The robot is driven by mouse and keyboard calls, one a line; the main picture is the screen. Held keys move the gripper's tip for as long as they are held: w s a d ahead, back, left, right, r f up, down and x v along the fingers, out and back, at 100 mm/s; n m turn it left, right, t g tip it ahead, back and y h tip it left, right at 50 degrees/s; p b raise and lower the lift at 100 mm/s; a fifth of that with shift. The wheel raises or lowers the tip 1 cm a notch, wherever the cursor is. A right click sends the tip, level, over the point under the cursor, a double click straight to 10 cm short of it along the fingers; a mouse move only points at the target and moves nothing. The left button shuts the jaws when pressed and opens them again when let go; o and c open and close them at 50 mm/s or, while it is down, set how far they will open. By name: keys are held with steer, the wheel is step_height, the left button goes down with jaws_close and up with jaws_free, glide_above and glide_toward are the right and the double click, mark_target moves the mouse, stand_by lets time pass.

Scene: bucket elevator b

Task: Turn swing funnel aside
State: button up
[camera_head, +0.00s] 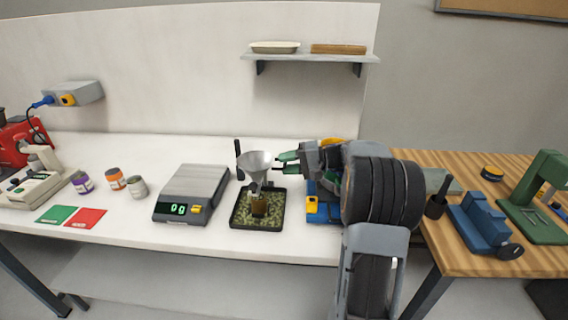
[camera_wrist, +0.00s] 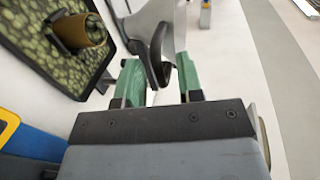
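The swing funnel (camera_head: 256,161) is a pale metal cone over the black tray in the head view. A dark upright handle or post (camera_head: 239,160) stands at its left. In the wrist view the funnel (camera_wrist: 158,18) is a pale curved shape beyond the fingertips, with a dark curved part (camera_wrist: 157,52) in front. My gripper (camera_head: 280,162) is at the funnel's right side at about rim height. Its green fingers are apart in the wrist view (camera_wrist: 157,75). The dark part appears between or just beyond the tips; I cannot tell whether they touch it.
The black tray (camera_head: 236,218) holds green pebbly material and a brown cylinder (camera_head: 260,206) below the funnel. A scale (camera_head: 193,190) stands left of it, with several small jars beyond. A blue and yellow object (camera_head: 312,206) is right of the tray. A wall shelf (camera_head: 310,56) hangs above.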

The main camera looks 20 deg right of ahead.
steer(key=shift+w+a+f, duration=0.1)
steer(key=shift+w+a, duration=0.1)
steer(key=shift+a, duration=0.2)
steer(key=shift+c, duration=0.4)
jaws_close()
